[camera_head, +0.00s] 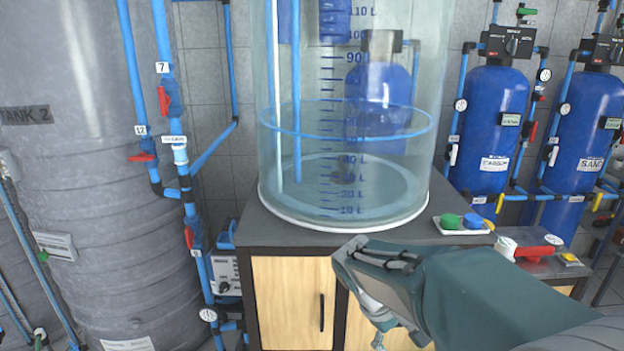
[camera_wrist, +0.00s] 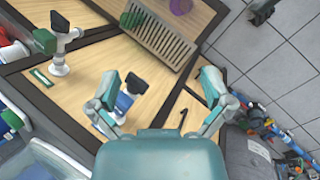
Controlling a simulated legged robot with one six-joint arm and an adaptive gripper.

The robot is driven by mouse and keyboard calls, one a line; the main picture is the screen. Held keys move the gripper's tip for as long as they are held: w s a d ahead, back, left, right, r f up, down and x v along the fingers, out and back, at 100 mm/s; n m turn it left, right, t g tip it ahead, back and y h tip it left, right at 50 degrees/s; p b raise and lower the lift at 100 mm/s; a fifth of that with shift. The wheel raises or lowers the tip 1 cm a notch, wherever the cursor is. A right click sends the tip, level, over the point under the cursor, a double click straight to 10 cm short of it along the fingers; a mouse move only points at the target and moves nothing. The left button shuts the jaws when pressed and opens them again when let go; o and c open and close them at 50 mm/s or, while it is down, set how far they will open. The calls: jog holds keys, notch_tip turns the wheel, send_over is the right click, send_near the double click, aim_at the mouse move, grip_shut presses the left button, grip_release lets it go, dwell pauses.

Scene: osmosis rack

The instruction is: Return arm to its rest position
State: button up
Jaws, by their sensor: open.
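My arm reaches in from the lower right of the head view, in front of the wooden cabinet (camera_head: 290,300). My gripper (camera_head: 375,325) is at the end of it, pointing down, partly hidden by my own arm. In the wrist view my gripper (camera_wrist: 165,100) shows two teal-grey fingers spread apart with nothing between them.
A clear graduated cylinder tank (camera_head: 345,120) stands on the cabinet top. A tray with green and blue caps (camera_head: 462,224) and a red-handled valve (camera_head: 535,251) sit to its right. Blue filter tanks (camera_head: 490,125) stand behind. A grey tank (camera_head: 90,180) and blue pipes (camera_head: 205,280) are left.

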jog(key=s+r+m+t+y, duration=0.2)
jog(key=s+r+m, duration=0.1)
jog(key=s, duration=0.4)
jog(key=s+r+m+t+y, duration=0.3)
jog(key=s+r, duration=0.1)
jog(key=s, duration=0.4)
jog(key=shift+a+t, duration=0.2)
jog(key=shift+t, duration=0.1)
